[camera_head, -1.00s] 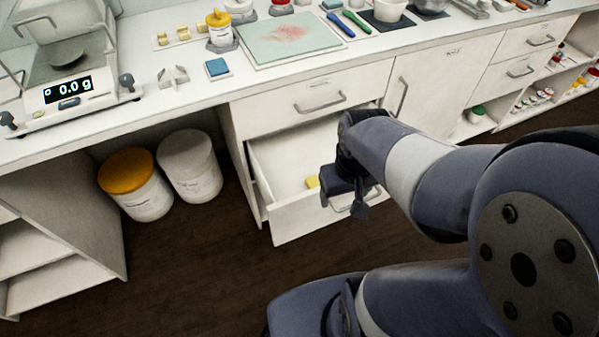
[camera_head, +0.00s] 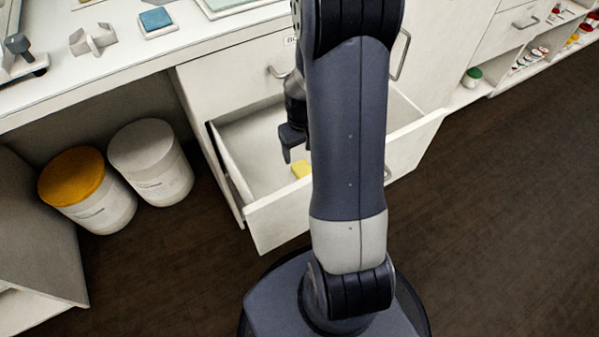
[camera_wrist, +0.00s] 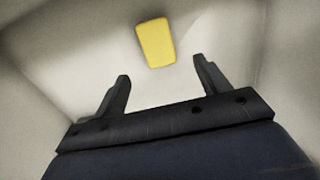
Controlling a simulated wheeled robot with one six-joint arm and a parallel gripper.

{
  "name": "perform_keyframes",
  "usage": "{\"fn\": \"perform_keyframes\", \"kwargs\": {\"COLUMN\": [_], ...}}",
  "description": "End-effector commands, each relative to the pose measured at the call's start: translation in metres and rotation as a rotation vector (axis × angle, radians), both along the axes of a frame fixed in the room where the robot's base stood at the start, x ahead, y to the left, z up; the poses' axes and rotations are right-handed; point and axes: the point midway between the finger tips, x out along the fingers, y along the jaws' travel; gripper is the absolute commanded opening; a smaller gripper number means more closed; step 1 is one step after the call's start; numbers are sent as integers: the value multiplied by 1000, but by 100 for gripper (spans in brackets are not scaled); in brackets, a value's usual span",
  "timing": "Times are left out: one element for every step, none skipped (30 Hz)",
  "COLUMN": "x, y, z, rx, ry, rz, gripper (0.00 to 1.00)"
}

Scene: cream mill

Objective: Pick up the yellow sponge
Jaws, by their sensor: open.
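The yellow sponge (camera_wrist: 155,42) lies on the floor of the open drawer (camera_head: 283,222), a flat rectangular block. In the wrist view it shows ahead of my fingertips, between their lines and apart from them. My gripper (camera_wrist: 160,82) is open and empty, its two dark fingers spread wider than the sponge. In the head view the sponge (camera_head: 301,169) shows partly beside my arm, which hides the rest of it. My gripper (camera_head: 293,150) there is over the drawer, just above and to the left of the sponge.
The drawer walls stand around my gripper. The counter (camera_head: 120,62) lies above the drawer, with a blue block (camera_head: 156,20) on it. A yellow-lidded tub (camera_head: 88,188) and a white tub (camera_head: 150,160) stand on the floor at left. Dark floor (camera_head: 500,240) at right is clear.

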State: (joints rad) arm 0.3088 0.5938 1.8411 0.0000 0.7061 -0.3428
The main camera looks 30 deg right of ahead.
Motion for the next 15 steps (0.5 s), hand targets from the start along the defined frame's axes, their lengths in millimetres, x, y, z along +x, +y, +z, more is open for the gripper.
{"fn": "perform_keyframes", "kwargs": {"x": [-1,-1,-1,-1,-1,0,0,0,0,0,0,0,1,1,1], "y": [0,0,0,0,0,0,0,0,0,0,0,0,0,-1,-1], "z": [-12,-17,-23,-27,-30,-33,-35,-36,-38,-39,-41,-44,-47,-51,-57], "rx": [2,1,2,1,1,1,1,1,1,1,0,0,0,1,1], "ry": [5,4,4,4,3,2,2,2,2,2,1,1,1,2,3], "rz": [0,0,0,0,0,0,0,0,0,0,0,0,0,0,0], "gripper": [71,71,71,71,71,71,71,71,71,71,71,71,71,71,71]}}
